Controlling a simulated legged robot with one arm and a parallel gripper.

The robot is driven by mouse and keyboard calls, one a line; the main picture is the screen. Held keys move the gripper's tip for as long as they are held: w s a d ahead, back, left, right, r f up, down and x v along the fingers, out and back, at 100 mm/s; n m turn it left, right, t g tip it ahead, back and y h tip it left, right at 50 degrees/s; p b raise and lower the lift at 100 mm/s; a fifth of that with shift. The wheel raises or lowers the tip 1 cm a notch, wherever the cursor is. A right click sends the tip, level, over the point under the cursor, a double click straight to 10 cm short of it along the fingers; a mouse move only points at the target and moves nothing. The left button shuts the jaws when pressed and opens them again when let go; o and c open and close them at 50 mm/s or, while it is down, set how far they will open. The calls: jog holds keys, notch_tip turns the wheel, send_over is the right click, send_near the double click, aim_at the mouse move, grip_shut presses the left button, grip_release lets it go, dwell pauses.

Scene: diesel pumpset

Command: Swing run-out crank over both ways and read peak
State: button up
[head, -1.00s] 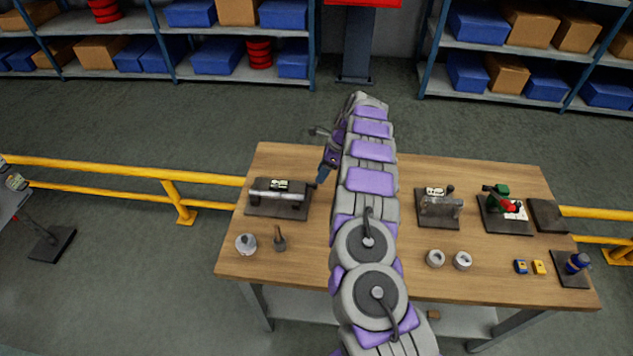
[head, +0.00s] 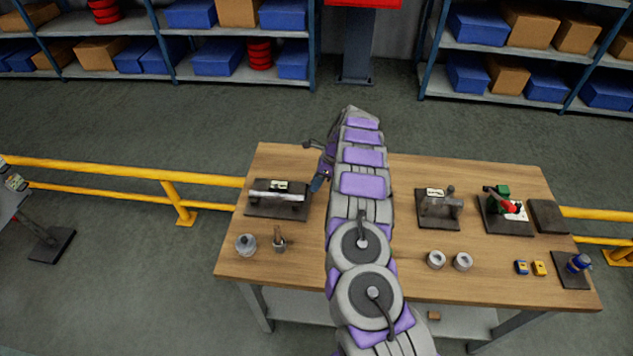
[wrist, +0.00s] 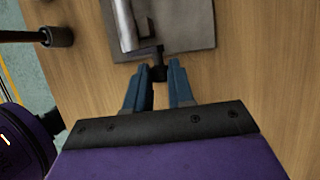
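The run-out fixture is a dark base plate (head: 262,211) with a pale shaft (head: 278,196) lying across it, at the table's left end in the head view. A small white-and-dark piece (head: 279,186) sits behind the shaft. In the wrist view the plate (wrist: 195,25) and shaft end (wrist: 127,25) are at the top. A dark crank piece (wrist: 160,73) reaches down from the fixture between my blue fingertips. My gripper (wrist: 159,75) has its fingers apart; a firm hold is not visible. In the head view my gripper (head: 317,184) is just right of the fixture.
A grey knob-like part (head: 245,245) and a small upright tool (head: 279,240) stand in front of the fixture. Two grey rings (head: 449,260) and other fixtures (head: 439,207) are to the right. A yellow rail (head: 120,172) runs beyond the table's left end.

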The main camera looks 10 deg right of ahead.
grip_shut()
jog(key=shift+r, duration=0.25)
dwell(0.7)
